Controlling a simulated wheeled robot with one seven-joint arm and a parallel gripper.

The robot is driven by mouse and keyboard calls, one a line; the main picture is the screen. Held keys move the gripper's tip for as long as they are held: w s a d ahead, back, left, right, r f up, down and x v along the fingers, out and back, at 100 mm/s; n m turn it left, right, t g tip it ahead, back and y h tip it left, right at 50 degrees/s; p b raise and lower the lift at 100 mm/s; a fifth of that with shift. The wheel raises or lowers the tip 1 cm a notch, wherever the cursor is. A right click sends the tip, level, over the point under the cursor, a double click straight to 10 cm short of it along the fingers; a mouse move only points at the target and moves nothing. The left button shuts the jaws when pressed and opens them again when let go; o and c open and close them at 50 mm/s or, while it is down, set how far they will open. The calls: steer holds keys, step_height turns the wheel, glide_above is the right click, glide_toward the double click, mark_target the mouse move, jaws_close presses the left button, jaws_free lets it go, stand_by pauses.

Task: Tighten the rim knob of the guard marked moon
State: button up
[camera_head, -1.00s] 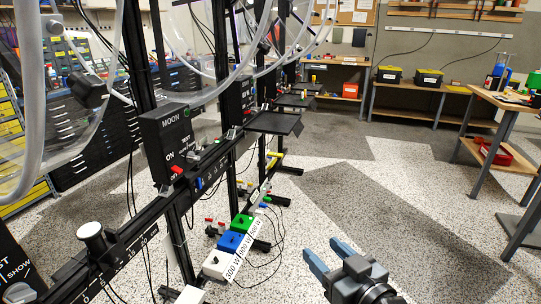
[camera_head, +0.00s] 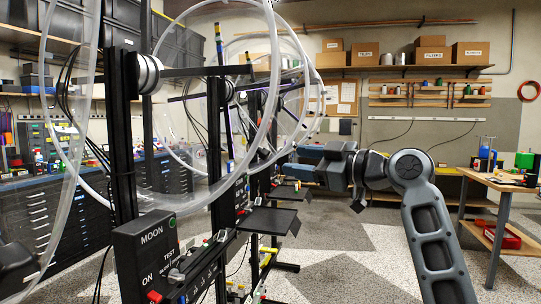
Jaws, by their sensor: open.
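The control box marked MOON (camera_head: 150,235) is at the lower left, with ON and TEST labels and a red switch. Above it stands a dark post with a silver hub (camera_head: 149,75). A large clear acrylic ring (camera_head: 275,90) curves around that hub and looks like the moon guard's rim. I cannot make out its rim knob clearly. My gripper (camera_head: 291,163) is raised right of the ring, with its blue-grey fingers pointing left. It is open, with nothing seen between the fingers. It appears apart from the ring, but its depth is hard to judge.
More rings and posts stand behind in a row. A dark round shape (camera_head: 14,265) is cut off at the left edge. A black shelf plate (camera_head: 268,220) sticks out below my gripper. A workbench (camera_head: 500,183) is at the right. The speckled floor between is mostly open.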

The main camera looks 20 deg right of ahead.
mark_target(269, 154)
steer(key=x, duration=0.2)
steer(key=p+x, duration=0.1)
steer(key=x, duration=0.5)
steer(key=shift+d+r, duration=0.1)
steer(key=shift+r, duration=0.2)
jaws_close()
